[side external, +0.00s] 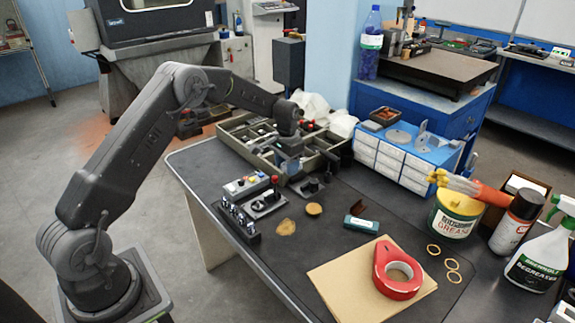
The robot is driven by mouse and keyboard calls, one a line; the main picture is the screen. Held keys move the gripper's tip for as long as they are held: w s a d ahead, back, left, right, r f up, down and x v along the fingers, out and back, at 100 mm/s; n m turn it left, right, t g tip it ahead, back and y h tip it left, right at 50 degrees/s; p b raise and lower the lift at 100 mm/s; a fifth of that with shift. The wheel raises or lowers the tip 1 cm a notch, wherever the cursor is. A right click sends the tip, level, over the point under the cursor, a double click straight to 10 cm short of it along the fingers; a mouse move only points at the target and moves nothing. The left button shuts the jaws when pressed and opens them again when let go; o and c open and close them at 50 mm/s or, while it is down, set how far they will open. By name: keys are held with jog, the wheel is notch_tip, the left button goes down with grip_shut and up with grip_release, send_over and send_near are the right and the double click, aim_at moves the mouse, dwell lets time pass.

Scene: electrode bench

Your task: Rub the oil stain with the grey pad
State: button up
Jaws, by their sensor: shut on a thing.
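My gripper (290,160) points down over the front part of the olive compartment tray, behind and apart from the stain. It is shut on a small grey piece (291,167), which I take to be the grey pad. The piece is tiny in this view and partly hidden by the fingers, so its shape and whether it touches the tray are unclear.
A round tan disc (314,209) lies beside the stain. A switch box (246,186) and a black rack (237,220) stand to the left. The mat around the stain is mostly clear.

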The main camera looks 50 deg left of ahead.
aim_at(270, 236)
jog(key=s+d+f, duration=0.1)
jog(key=s+d, duration=0.2)
jog(key=s, duration=0.1)
jog(key=s+d+f, duration=0.1)
jog(key=s+d, duration=0.2)
jog(key=s, duration=0.2)
jog(key=s+d+f, duration=0.1)
jog(key=s+d, duration=0.2)
jog(key=s, duration=0.2)
jog(key=shift+d, duration=0.3)
jog(key=shift+f, duration=4.15)
jog(key=shift+w+r, duration=0.25)
jog(key=shift+w, duration=0.3)
jog(key=shift+c, duration=0.3)
jog(key=shift+w+f, duration=0.2)
jog(key=shift+w, duration=2.85)
jog(key=shift+s, duration=3.55)
jog(key=shift+a, duration=0.3)
jog(key=shift+w+d, duration=0.1)
jog(key=shift+w, duration=3.4)
jog(key=shift+s, duration=3.55)
notch_tip(270, 236, up, 8)
jog(key=shift+r, duration=0.15)
